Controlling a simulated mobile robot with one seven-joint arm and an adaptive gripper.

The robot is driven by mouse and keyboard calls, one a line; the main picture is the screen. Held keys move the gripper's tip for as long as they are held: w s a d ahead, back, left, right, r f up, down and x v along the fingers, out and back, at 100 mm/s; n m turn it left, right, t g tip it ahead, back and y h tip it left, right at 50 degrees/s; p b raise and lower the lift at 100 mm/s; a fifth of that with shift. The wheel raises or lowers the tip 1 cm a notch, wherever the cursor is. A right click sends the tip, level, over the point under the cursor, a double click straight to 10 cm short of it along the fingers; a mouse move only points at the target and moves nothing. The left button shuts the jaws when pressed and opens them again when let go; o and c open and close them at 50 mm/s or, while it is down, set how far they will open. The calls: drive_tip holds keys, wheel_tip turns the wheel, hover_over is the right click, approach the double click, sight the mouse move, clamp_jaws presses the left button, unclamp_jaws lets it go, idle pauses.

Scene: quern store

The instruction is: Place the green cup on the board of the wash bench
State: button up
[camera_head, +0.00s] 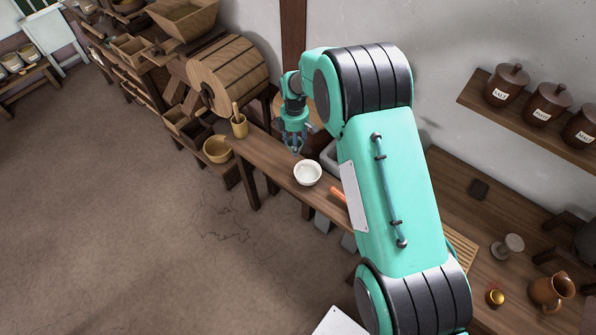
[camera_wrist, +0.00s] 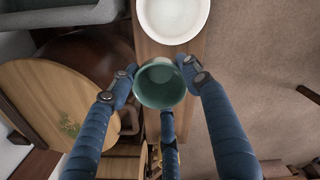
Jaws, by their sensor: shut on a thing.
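The green cup (camera_wrist: 160,84) is between the blue fingers of my gripper (camera_wrist: 160,88) in the wrist view, and its open mouth faces the camera. My gripper is shut on it. In the head view my gripper (camera_head: 295,139) hangs above the bench (camera_head: 268,155), behind the white bowl (camera_head: 307,172); the cup cannot be made out there. A slatted wooden board (camera_head: 461,250) shows partly behind my arm at the right. My arm hides much of the bench between the grey basin (camera_head: 329,155) and this board.
A round wooden lid or board with a green sprig (camera_wrist: 60,110) lies left of the cup in the wrist view. A yellow pot with utensils (camera_head: 239,126) stands left of my gripper. A goblet (camera_head: 508,246) and a brown jug (camera_head: 551,290) stand at right. An orange-handled thing lies beside my arm.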

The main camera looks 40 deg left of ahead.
drive_tip(key=s+a, duration=0.2)
drive_tip(key=shift+a+n, duration=0.3)
drive_tip(key=shift+a, duration=0.1)
drive_tip(key=shift+f, duration=3.1)
drive_tip(key=shift+f, duration=1.85)
drive_tip(key=shift+f+b, duration=0.15)
drive_tip(key=shift+b, duration=0.2)
drive_tip(key=o, duration=1.2)
